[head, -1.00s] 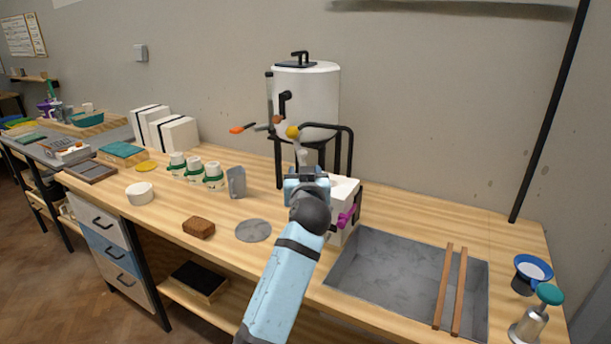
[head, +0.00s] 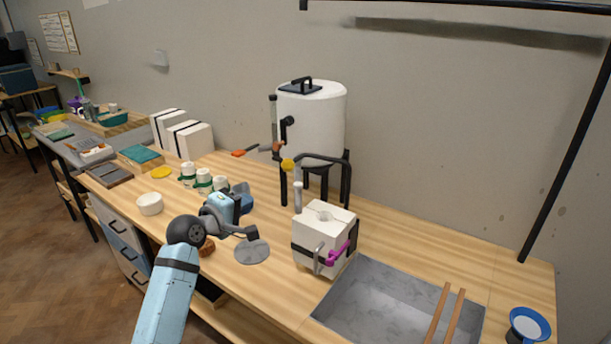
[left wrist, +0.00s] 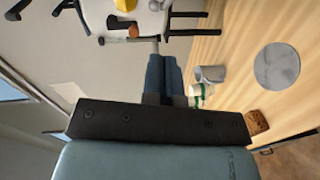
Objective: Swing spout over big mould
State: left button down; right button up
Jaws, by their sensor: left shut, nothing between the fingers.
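The white tank (head: 312,120) stands on a black stand at the back of the bench, with a yellow knob (head: 287,165) low on its front. The grey spout (head: 298,195) hangs down near the knob. Its lower end appears at the back left edge of the big mould's top; I cannot tell if it is above the hole. The big mould (head: 310,236) is a white block with a black strap and purple clamp. My left gripper (head: 245,197) is shut and empty, left of the spout and apart from it. Its blue fingers show in the left wrist view (left wrist: 165,75). My right gripper is out of view.
A grey sink (head: 375,306) with two wooden bars lies right of the mould. A grey disc (head: 252,252) lies on the bench left of it. Small green-banded cups (head: 188,174) and a white bowl (head: 149,204) stand further left. An orange-handled tool (head: 245,152) sticks out left of the tank.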

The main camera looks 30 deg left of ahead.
pick_arm(q)
send_near(298, 184)
jog(key=w+a, duration=0.3)
jog(key=a, duration=0.2)
jog(key=w+d, duration=0.1)
jog(key=w+d+f+p, duration=0.1)
jog(key=w+d, duration=0.1)
jog(key=shift+w+d+f, duration=0.2)
jog(key=shift+w+d, duration=0.1)
jog(key=w+d+p, duration=0.4)
jog(key=d, duration=0.2)
jog(key=shift+d+p, duration=0.1)
jog(key=shift+p, duration=0.2)
